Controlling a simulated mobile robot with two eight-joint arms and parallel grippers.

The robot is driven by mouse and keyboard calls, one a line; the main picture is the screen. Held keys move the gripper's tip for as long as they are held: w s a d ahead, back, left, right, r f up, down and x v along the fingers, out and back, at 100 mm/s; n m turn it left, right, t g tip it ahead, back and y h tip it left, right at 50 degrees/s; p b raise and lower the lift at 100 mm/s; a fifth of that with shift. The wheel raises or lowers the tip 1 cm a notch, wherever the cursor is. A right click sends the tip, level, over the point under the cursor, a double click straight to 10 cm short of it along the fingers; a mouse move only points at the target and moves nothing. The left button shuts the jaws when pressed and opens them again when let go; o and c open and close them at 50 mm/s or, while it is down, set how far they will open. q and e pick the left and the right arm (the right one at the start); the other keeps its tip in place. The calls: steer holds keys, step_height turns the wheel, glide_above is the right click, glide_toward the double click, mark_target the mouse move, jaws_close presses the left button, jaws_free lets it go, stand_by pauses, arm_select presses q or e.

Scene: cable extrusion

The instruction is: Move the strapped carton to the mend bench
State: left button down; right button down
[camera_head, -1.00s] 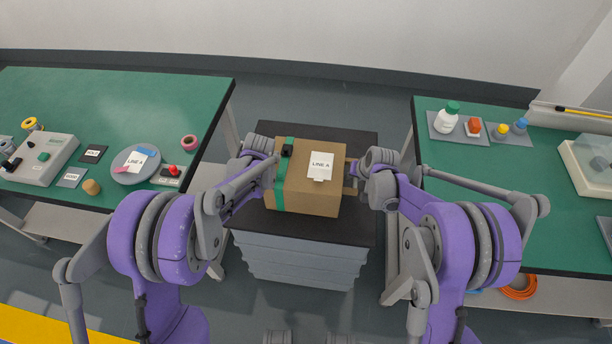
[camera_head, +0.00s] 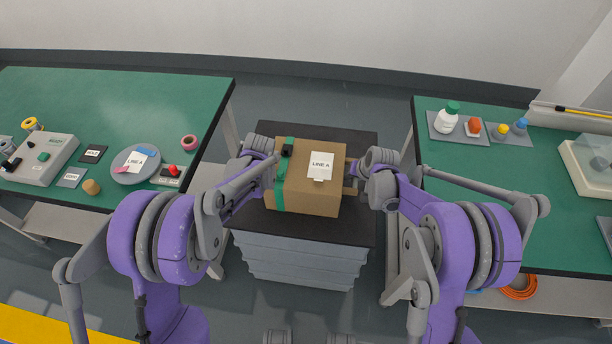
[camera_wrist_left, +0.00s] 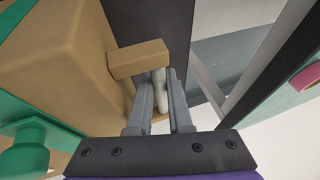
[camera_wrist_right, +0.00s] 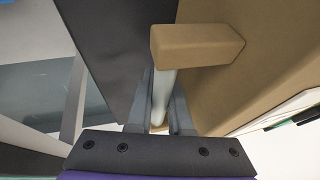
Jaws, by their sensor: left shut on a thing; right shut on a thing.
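My left gripper (camera_wrist_left: 160,90) is shut on the handle bar at the carton's left side, under a brown handle block (camera_wrist_left: 138,60). My right gripper (camera_wrist_right: 162,92) is shut on the matching bar at the right side, by its block (camera_wrist_right: 195,45). Fingertips are mostly hidden in the head view. I cannot tell which bench is the mend bench.
A green bench (camera_head: 130,95) at left holds a grey control box (camera_head: 42,160), a round disc (camera_head: 135,177) with a LINE A card, and a pink tape roll (camera_head: 189,142). Another green bench (camera_head: 470,190) at right holds bottles on trays; its near middle is clear. Floor gaps flank the cabinet.

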arm_select(q)
steer(key=shift+r, duration=0.2)
arm_select(e)
steer(key=shift+r, duration=0.15)
stand_by(0.5)
